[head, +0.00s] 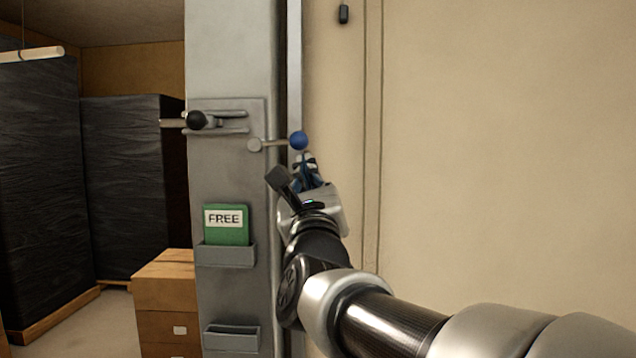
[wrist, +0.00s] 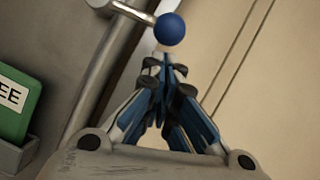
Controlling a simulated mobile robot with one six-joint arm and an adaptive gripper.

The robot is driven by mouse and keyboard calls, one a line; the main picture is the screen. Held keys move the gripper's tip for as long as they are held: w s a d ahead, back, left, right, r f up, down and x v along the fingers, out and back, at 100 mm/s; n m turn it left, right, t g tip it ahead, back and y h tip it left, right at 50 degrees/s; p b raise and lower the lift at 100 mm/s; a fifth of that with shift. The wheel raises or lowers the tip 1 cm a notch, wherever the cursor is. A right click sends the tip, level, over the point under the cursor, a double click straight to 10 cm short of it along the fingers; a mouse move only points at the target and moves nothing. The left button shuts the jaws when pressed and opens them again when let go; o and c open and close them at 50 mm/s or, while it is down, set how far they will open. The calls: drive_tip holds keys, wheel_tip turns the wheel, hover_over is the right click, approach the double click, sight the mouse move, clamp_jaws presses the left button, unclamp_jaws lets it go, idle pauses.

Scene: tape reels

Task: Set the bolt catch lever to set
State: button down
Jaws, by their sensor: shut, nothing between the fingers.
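The bolt catch lever is a short metal rod (head: 273,143) with a blue ball knob (head: 298,140). It lies roughly level, running right from a round pivot (head: 254,145) on the grey door's edge. In the wrist view the blue knob (wrist: 170,28) is just beyond my fingertips. A bolt with a black ball handle (head: 196,120) sits in a slotted plate at the left. My gripper (head: 308,160) is shut and empty, with its tips just below the blue knob. I cannot tell whether they touch it. No marking for "set" is legible.
A green FREE card (head: 227,225) stands in a grey holder on the door, with an empty holder (head: 232,338) below. Cardboard boxes (head: 165,300) and dark wrapped stacks (head: 130,185) stand at the left. The beige wall (head: 500,150) at the right is mostly clear.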

drive_tip(key=shift+w, duration=0.15)
drive_tip(key=shift+r, duration=0.1)
idle(0.3)
drive_tip(key=shift+r+n+b, duration=0.3)
drive_tip(key=shift+n+b, duration=0.15)
drive_tip(key=shift+n, duration=0.15)
